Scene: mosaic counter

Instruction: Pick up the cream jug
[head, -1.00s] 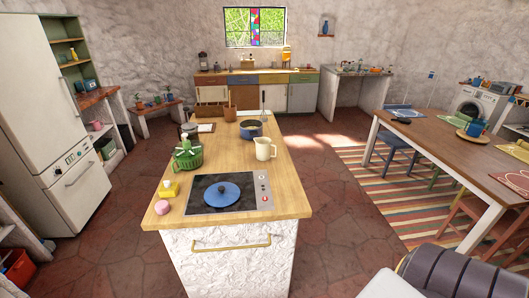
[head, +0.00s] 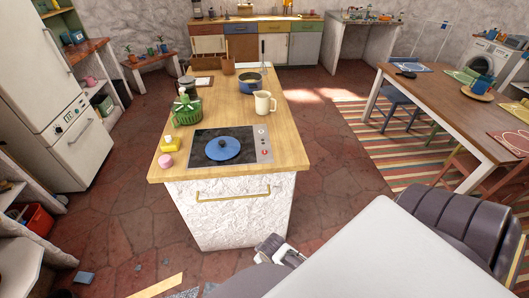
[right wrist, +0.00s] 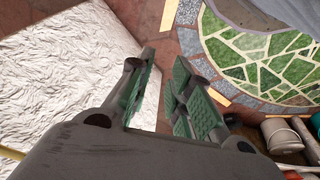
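The cream jug (head: 264,103) stands upright on the wooden top of the kitchen island (head: 285,150), near its right edge, with its handle to the right. My right gripper (right wrist: 166,65) is open and empty in the right wrist view, its green-padded fingers apart. It is low beside the white textured side of the island, well away from the jug. The jug does not show in the right wrist view. My left gripper is not in view.
A blue pot (head: 249,83) stands just behind the jug. A hob with a blue disc (head: 223,149) lies in front, with a green basket (head: 186,109), yellow block (head: 172,145) and pink item (head: 165,161) to the left. A dining table (head: 436,98) stands right.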

